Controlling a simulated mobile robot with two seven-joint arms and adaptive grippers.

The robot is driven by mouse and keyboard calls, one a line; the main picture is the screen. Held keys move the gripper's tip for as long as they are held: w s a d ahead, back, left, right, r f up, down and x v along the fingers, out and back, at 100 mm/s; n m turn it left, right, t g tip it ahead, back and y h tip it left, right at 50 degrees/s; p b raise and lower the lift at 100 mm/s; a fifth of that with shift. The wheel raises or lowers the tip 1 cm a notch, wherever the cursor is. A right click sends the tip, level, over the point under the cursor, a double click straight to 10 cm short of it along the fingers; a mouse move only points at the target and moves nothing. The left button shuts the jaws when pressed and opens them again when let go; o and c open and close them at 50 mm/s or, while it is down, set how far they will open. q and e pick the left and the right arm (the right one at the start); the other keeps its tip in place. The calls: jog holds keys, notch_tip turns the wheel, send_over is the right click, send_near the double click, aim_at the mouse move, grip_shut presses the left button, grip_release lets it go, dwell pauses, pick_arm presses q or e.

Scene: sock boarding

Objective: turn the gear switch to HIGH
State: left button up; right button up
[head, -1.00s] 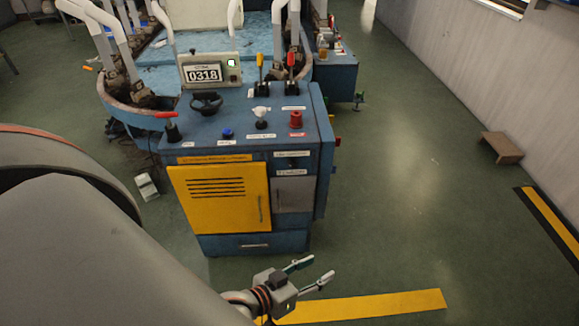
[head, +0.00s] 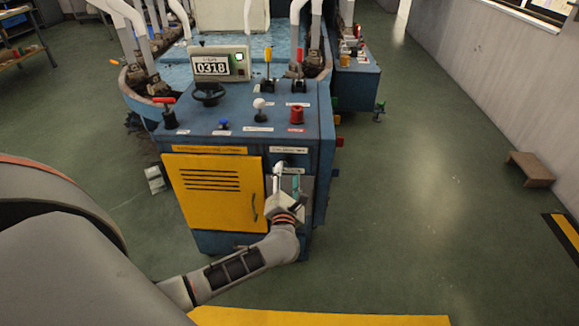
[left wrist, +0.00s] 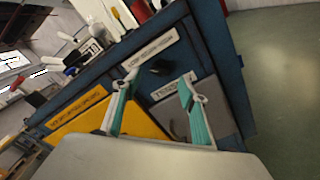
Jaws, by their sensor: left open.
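A small black knob (left wrist: 159,68) sits on the blue front of the cabinet, just below a white label (left wrist: 151,54) whose print looks like LOW to HIGH. I take it as the gear switch; which way it points is too small to tell. In the head view the knob is hard to make out near my gripper. My left gripper (head: 287,177) is open and empty in front of the grey door at the cabinet's upper right front. In the left wrist view its two teal-padded fingers (left wrist: 158,82) are spread, with the knob showing between their tips. My right gripper is out of view.
The blue cabinet (head: 240,130) carries a 0318 display (head: 220,65), levers, a red knob (head: 296,114) and a white-topped knob (head: 259,104) on top. A yellow vented door (head: 215,190) is left of my gripper.

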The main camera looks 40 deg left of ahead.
aim_at(289, 163)
pick_arm(q)
jog(key=shift+b+x, duration=0.3)
jog(key=shift+x, duration=2.3)
jog(key=shift+d, duration=0.1)
jog(key=c, duration=1.1)
